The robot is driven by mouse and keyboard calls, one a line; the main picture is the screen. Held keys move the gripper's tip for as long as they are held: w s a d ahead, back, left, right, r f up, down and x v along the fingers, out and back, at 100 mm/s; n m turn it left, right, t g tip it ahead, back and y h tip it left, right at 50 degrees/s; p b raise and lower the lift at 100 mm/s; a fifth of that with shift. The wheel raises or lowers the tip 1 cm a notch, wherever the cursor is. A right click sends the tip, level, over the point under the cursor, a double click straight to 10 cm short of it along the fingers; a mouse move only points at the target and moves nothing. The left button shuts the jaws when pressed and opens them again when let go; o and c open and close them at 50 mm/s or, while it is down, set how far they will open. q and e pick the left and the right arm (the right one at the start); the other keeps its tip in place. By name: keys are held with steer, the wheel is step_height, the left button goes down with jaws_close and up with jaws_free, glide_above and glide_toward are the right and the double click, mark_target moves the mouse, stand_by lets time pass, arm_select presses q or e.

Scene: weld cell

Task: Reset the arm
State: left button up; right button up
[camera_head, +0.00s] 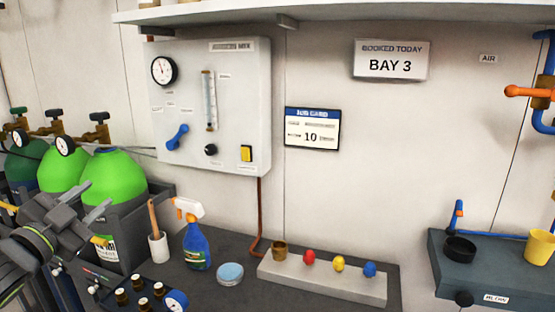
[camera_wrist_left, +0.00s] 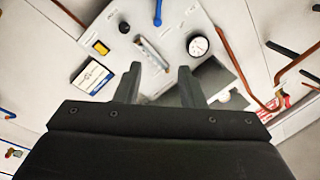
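My left gripper (camera_wrist_left: 158,85) shows in the left wrist view with its two dark fingers apart and nothing between them. In the head view my left arm comes in at the lower left, in front of the green gas cylinders (camera_head: 113,175). The grey mixer panel (camera_head: 232,100) hangs on the wall, with a round gauge, a flow tube, a blue lever (camera_head: 177,137) and a yellow switch (camera_head: 246,153). In the left wrist view the panel (camera_wrist_left: 180,25) lies beyond the fingers. My right gripper is not in view.
A spray bottle (camera_head: 197,245), a blue-lidded tin (camera_head: 230,273) and a white block (camera_head: 325,281) with coloured knobs stand on the dark bench. A grey unit (camera_head: 500,275) with a yellow cup (camera_head: 539,247) is at right. A shelf (camera_head: 350,14) runs overhead.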

arm_select(q)
steer(key=s+f+n+g+y, duration=0.2)
steer(key=s+f+g, duration=0.15)
steer(key=f, duration=0.65)
steer(key=s+f+n+g+y, duration=0.1)
steer(key=s+f+n+g, duration=0.2)
steer(key=f, duration=0.7)
steer(key=s+f+n+g+y, duration=0.1)
steer(key=s+f+n+y, duration=0.1)
steer(key=s+f, duration=0.5)
steer(key=s+d+f+n+g, duration=0.2)
steer(key=s+d+f+g, duration=0.15)
steer(key=s+f, duration=0.5)
steer(key=s+d+f+n+g, duration=0.25)
steer(key=s+f+g, duration=0.3)
steer(key=s, duration=0.55)
steer(key=s+f+x, duration=0.1)
steer(key=s+x, duration=0.2)
steer(key=x, duration=0.9)
steer(key=s+x, duration=0.2)
steer(key=x, duration=1.1)
steer(key=s+d+f+g, duration=0.1)
steer(key=s+f, duration=1.4)
steer(key=shift+d+f, duration=0.2)
steer(key=shift+f, duration=0.05)
steer(key=shift+w, duration=0.1)
